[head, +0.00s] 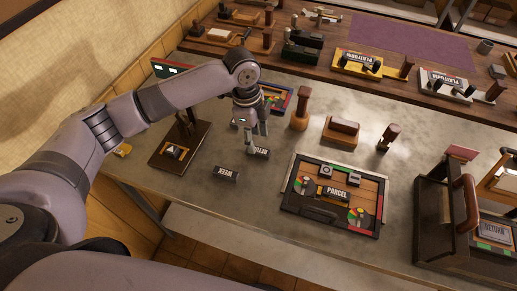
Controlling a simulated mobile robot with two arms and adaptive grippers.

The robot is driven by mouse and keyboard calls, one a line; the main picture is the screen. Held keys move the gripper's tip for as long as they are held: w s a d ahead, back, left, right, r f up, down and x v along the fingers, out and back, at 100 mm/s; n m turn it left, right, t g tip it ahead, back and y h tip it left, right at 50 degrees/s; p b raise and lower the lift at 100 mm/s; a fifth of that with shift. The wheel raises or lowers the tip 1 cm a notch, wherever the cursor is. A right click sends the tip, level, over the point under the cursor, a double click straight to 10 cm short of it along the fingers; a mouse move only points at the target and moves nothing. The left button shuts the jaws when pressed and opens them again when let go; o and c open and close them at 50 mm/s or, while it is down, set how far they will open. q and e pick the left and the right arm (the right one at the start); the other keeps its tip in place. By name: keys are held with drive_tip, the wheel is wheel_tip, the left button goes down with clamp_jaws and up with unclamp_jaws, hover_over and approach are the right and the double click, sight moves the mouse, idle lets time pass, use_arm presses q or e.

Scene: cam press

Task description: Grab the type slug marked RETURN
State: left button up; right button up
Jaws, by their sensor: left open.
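A small dark type slug (259,152) lies on the grey bench top. Its pale lettering is partly covered by my gripper and looks like RETURN. My left gripper (255,140) points down just above and behind this slug, with its fingers open. I cannot tell whether a finger touches the slug. A second dark slug (225,174) lies to the left and nearer, with small lettering I cannot read surely. My right gripper is not in view.
A framed tray (288,203) with a PARCEL slug lies right of the slugs. A dark press (437,215) stands far right, near a RETURN label (493,231). Wooden-handled stamps (301,110) stand behind. A dark board (196,153) lies left. Bench in front is clear.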

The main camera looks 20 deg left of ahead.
sight(258, 149)
use_arm(q)
drive_tip(key=shift+f, duration=0.25)
drive_tip(key=shift+d+f+p, duration=0.1)
drive_tip(key=shift+f+p, duration=0.2)
drive_tip(key=f, duration=0.1)
drive_tip(key=f+p, duration=0.1)
drive_tip(key=f, duration=0.1)
drive_tip(key=shift+w+d+f, duration=0.2)
drive_tip(key=shift+f, duration=0.5)
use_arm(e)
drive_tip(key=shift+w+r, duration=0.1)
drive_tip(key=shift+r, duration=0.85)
use_arm(q)
drive_tip(key=c, duration=0.8)
clamp_jaws()
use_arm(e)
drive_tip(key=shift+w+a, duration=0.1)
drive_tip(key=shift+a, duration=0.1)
